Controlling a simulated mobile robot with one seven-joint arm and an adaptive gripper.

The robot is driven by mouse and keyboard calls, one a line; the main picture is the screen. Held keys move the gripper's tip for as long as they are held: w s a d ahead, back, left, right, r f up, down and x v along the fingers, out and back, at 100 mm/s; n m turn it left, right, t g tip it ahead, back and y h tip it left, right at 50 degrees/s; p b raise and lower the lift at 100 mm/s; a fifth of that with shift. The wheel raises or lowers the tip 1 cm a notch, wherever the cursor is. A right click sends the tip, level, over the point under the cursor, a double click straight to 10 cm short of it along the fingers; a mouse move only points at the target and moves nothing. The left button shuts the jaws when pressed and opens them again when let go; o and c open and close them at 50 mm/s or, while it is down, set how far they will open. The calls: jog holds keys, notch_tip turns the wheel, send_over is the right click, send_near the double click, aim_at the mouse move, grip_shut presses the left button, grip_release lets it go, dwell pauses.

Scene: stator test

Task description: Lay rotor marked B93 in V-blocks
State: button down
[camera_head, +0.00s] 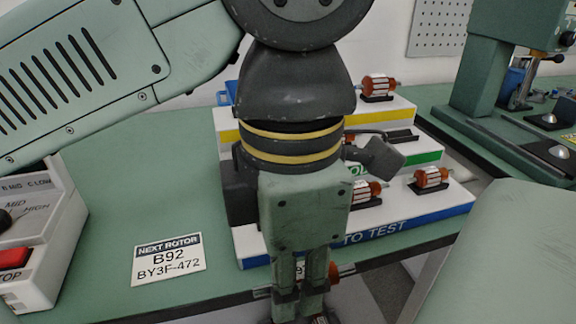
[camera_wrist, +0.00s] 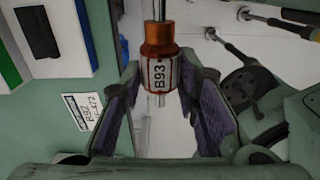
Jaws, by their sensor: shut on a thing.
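My gripper (camera_head: 300,292) is shut on the rotor marked B93. In the wrist view the rotor (camera_wrist: 158,72) sits between the two purple-padded fingers, with an orange winding, a white band reading B93 and a silver shaft. In the head view the fingers hide most of it; an orange end and some shaft (camera_head: 334,272) show at the right of the fingers. The gripper points down at the front edge of the green bench, clear of the stepped rack. I cannot make out the V-blocks in either view.
A stepped rack (camera_head: 408,229) with yellow, green and blue strips holds several other rotors behind my gripper. A bench card (camera_head: 168,258) reads NEXT ROTOR B92. A control box (camera_head: 40,235) with a red button stands left. A green machine (camera_head: 480,85) stands back right.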

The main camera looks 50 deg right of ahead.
jog(key=shift+r, duration=0.15)
notch_tip(320, 180, up, 5)
jog(key=p, duration=0.4)
jog(key=shift+p, duration=0.4)
jog(key=shift+f, duration=0.3)
